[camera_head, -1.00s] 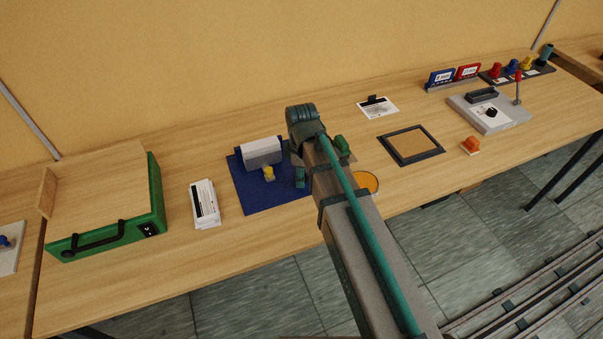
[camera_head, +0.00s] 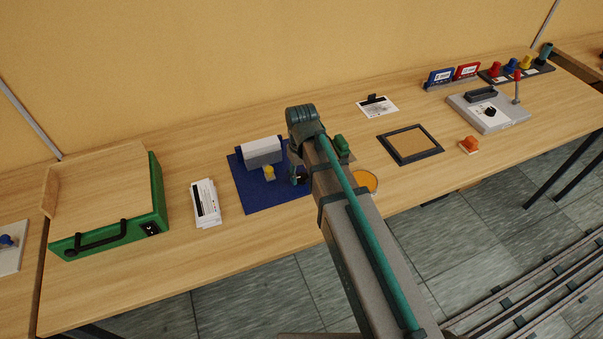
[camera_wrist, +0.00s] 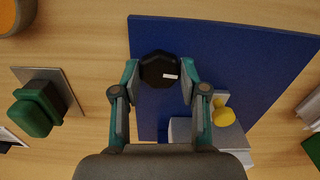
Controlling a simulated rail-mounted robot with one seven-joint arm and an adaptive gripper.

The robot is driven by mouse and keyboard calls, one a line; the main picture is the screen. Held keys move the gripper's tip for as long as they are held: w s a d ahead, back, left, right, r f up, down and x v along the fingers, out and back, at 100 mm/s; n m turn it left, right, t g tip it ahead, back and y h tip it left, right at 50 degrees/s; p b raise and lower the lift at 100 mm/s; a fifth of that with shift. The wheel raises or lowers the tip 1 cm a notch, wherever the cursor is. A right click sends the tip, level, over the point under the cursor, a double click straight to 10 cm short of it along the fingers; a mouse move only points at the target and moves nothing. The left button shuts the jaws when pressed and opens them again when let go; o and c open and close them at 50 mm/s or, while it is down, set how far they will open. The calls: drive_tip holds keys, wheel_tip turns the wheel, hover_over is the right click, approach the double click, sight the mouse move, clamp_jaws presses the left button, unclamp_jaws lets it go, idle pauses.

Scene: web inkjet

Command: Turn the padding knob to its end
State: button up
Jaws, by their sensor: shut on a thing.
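A black many-sided knob (camera_wrist: 155,68) with a small white mark near one edge stands at the blue mat (camera_wrist: 225,60) in the wrist view. My gripper (camera_wrist: 158,78) is shut on this knob, one teal finger on each side. The white mark is close to the right finger. In the head view, a small dark part of the knob (camera_head: 303,179) shows beside my arm. My gripper (camera_head: 297,174) is mostly hidden there by the arm. No readable label shows on the knob.
A grey-white block (camera_head: 262,152) and a yellow knob (camera_head: 269,173) are on the mat close to my gripper. A green piece (camera_wrist: 37,108) on a plate stands on the other side. A card stack (camera_head: 205,203) and a green case (camera_head: 110,235) are left.

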sight(301, 177)
drive_tip(key=m, duration=0.4)
drive_tip(key=shift+m, duration=0.3)
drive_tip(key=m, duration=0.3)
drive_tip(key=shift+m, duration=0.3)
drive_tip(key=m, duration=0.4)
drive_tip(key=shift+m+p, duration=0.3)
drive_tip(key=shift+m, duration=2)
drive_tip(key=o, duration=1.1)
drive_tip(key=shift+o, duration=0.2)
drive_tip(key=shift+r, duration=0.1)
wheel_tip(301, 177, up, 12)
